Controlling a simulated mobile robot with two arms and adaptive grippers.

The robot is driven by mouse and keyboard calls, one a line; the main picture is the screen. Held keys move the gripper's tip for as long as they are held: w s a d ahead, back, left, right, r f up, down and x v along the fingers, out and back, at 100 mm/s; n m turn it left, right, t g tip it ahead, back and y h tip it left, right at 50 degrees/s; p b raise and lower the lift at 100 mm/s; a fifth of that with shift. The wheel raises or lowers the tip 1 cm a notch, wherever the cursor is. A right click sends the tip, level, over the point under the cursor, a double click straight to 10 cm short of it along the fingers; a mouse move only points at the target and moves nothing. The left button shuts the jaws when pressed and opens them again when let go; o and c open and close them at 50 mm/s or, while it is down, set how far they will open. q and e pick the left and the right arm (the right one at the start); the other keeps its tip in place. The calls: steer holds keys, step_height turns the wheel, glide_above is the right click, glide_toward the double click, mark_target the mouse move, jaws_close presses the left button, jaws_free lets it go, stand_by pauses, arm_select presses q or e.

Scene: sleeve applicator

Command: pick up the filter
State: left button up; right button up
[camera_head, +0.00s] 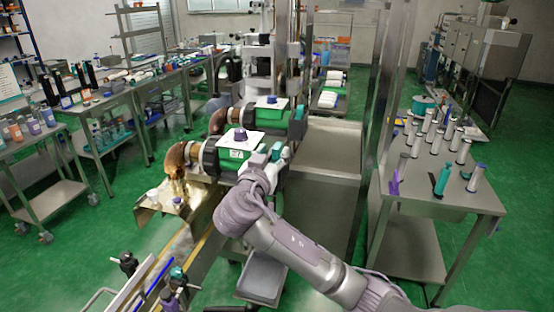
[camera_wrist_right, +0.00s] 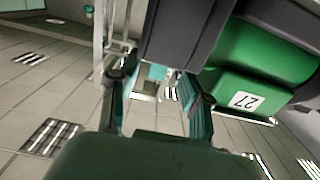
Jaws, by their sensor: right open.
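My right arm reaches in from the lower right of the head view. Its gripper (camera_head: 276,154) is at the front green-and-white machine (camera_head: 238,158), partly hidden by my wrist. In the right wrist view the gripper (camera_wrist_right: 155,82) is open, with its two teal fingers apart and nothing held between them. The green machine body with the label 27 (camera_wrist_right: 245,98) is close beside the right finger. A small teal part shows beyond the fingers, too blurred to name. I cannot tell which thing is the filter. My left gripper is out of view.
A second similar machine (camera_head: 268,112) stands just behind. A grey bin (camera_head: 262,278) is below my arm. A conveyor rail (camera_head: 150,285) runs at the lower left.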

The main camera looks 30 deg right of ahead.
steer(key=p+x, duration=0.1)
steer(key=x, duration=0.2)
steer(key=shift+d+r+p, duration=0.2)
steer(key=shift+d+p, duration=0.1)
steer(key=shift+d, duration=0.1)
steer(key=shift+w+d+f, duration=0.1)
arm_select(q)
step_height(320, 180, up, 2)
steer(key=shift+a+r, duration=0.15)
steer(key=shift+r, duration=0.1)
arm_select(e)
steer(key=shift+c, duration=1.1)
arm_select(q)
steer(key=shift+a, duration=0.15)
arm_select(e)
jaws_close()
